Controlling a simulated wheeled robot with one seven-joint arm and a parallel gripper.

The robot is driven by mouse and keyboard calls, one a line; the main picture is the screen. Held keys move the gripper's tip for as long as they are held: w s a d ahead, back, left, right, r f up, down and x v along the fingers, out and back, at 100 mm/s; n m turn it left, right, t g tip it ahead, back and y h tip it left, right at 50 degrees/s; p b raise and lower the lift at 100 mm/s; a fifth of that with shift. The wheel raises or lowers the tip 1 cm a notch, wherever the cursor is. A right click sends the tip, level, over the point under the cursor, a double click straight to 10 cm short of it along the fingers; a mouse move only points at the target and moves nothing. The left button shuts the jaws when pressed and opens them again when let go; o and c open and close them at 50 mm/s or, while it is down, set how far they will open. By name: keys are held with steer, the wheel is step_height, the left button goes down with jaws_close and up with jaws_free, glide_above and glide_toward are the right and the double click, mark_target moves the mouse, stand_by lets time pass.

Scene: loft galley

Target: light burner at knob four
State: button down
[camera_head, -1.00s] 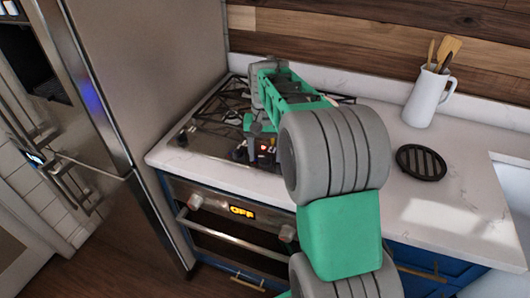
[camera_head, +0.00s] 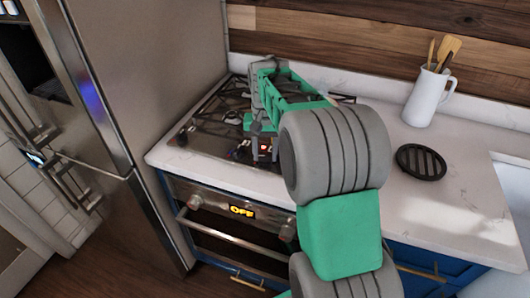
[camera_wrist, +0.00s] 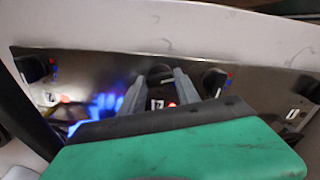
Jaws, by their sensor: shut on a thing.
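The cooktop (camera_head: 205,135) is set in the white counter, with several dark knobs along its front strip. In the wrist view my gripper (camera_wrist: 160,82) is shut on a dark knob (camera_wrist: 160,71), one finger on each side of it. A small label and a glowing red light (camera_wrist: 172,104) show just below that knob; I cannot read the label surely. Other knobs stand to the left (camera_wrist: 33,68) and right (camera_wrist: 214,80). A blurred blue flame (camera_wrist: 100,106) burns left of my gripper. In the head view my arm hides part of the cooktop.
The oven (camera_head: 240,240) below shows OFF on its display. A steel refrigerator (camera_head: 155,80) stands close on the left. A white jug of utensils (camera_head: 427,97) and a dark round slatted trivet (camera_head: 421,161) are on the counter at right.

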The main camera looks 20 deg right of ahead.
mark_target(265, 156)
steer(key=shift+m, duration=0.4)
steer(key=m+p, duration=0.1)
steer(key=m, duration=0.2)
steer(key=shift+r+m, duration=0.1)
steer(key=shift+m, duration=0.3)
steer(key=m, duration=0.4)
steer(key=shift+m, duration=0.4)
steer(key=shift+p, duration=0.3)
steer(key=c, duration=0.9)
jaws_free()
step_height(265, 156, up, 8)
steer(key=shift+f+b, duration=0.15)
steer(key=shift+b, duration=0.15)
